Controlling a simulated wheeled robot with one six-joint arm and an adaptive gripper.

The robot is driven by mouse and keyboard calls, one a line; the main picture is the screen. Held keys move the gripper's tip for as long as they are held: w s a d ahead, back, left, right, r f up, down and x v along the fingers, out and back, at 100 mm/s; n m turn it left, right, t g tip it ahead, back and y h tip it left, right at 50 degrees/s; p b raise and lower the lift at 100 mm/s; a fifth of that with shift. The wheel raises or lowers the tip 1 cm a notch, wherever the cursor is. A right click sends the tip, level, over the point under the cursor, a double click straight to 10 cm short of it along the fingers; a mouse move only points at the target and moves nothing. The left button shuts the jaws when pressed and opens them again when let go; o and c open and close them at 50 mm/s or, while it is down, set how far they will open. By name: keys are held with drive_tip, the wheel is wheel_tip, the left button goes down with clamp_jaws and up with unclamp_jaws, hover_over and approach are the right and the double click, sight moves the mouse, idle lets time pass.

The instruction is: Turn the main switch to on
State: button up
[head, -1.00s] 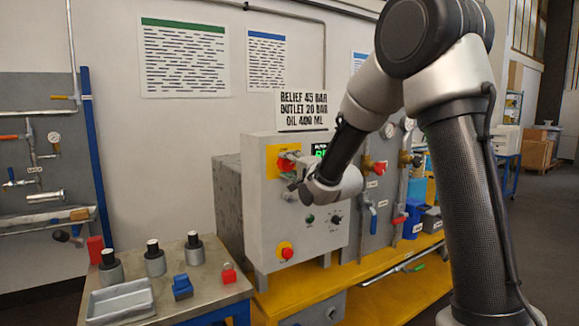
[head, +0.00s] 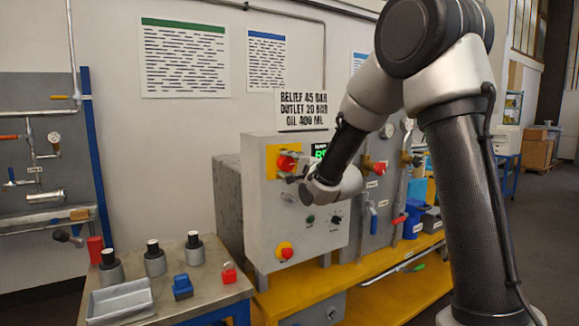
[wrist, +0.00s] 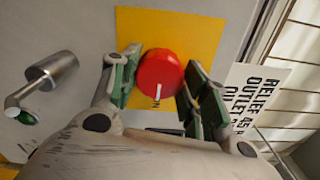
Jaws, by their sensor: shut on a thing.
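The main switch is a round red knob (wrist: 160,72) with a white mark, on a yellow plate (wrist: 202,28). In the wrist view the white mark points toward the lower edge of the picture, at small unreadable lettering on the plate. My gripper (wrist: 160,84) has one green-padded finger on each side of the knob and is shut on it. In the head view the red knob (head: 286,162) shows at the upper left of the grey control box (head: 262,215), with my gripper (head: 291,174) against its lower right. The finger contact is partly hidden there.
A metal cylinder (wrist: 52,80) sticks out beside the plate. A partly hidden green display (head: 320,150) is near my wrist. A sign (head: 303,110) stands above.

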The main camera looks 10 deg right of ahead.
drive_tip(key=o, duration=1)
drive_tip(key=shift+s+d, duration=0.1)
drive_tip(key=v, duration=1.1)
drive_tip(key=shift+s+d, duration=0.1)
drive_tip(key=shift+s, duration=0.25)
